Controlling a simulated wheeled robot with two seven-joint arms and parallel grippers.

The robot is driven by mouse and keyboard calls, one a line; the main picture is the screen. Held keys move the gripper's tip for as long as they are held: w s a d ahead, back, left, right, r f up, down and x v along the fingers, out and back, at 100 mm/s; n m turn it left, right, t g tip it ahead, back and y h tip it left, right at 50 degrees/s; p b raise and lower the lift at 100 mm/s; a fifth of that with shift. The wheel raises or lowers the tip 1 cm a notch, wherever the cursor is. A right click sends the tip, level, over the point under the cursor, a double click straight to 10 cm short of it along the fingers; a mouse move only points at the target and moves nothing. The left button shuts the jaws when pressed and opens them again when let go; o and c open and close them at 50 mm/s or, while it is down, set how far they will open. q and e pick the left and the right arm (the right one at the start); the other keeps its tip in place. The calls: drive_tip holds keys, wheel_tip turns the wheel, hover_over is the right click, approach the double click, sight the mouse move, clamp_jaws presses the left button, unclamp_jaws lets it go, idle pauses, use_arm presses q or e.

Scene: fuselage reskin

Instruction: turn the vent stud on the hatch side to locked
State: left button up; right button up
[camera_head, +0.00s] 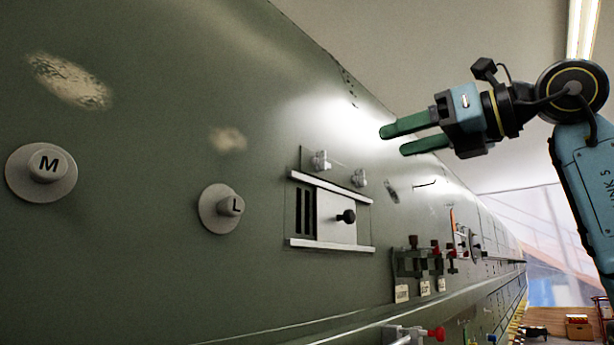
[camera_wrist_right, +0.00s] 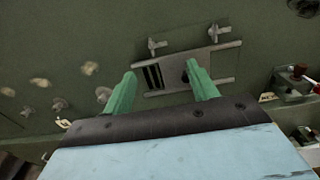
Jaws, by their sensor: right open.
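Two small grey winged studs sit above the vent on the green fuselage skin: a left stud (camera_head: 320,160) and a right stud (camera_head: 360,178). Both also show in the right wrist view, the left stud (camera_wrist_right: 156,44) and the right stud (camera_wrist_right: 218,32). I cannot tell which is on the hatch side, nor read a lock mark. Below them is the vent (camera_head: 304,212), with dark slots and a sliding plate with a black knob (camera_head: 346,216). My right gripper (camera_head: 393,140) is open and empty, its green fingers pointing toward the skin, apart from the studs. My left gripper is out of view.
Round knobs marked M (camera_head: 48,166) and L (camera_head: 230,206) stick out left of the vent. Red-and-black clamps (camera_head: 437,258) with tags stand on a ledge at lower right. A red-tipped fitting (camera_head: 436,333) juts out at the bottom.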

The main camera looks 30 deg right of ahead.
sight(326, 163)
drive_tip(key=p+x, duration=0.2)
drive_tip(key=x, duration=1)
drive_tip(key=shift+a+r, duration=0.25)
drive_tip(key=shift+a, duration=0.1)
drive_tip(key=shift+s, duration=0.15)
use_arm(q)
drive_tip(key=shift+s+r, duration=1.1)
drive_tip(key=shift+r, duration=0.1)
use_arm(e)
drive_tip(key=c, duration=1)
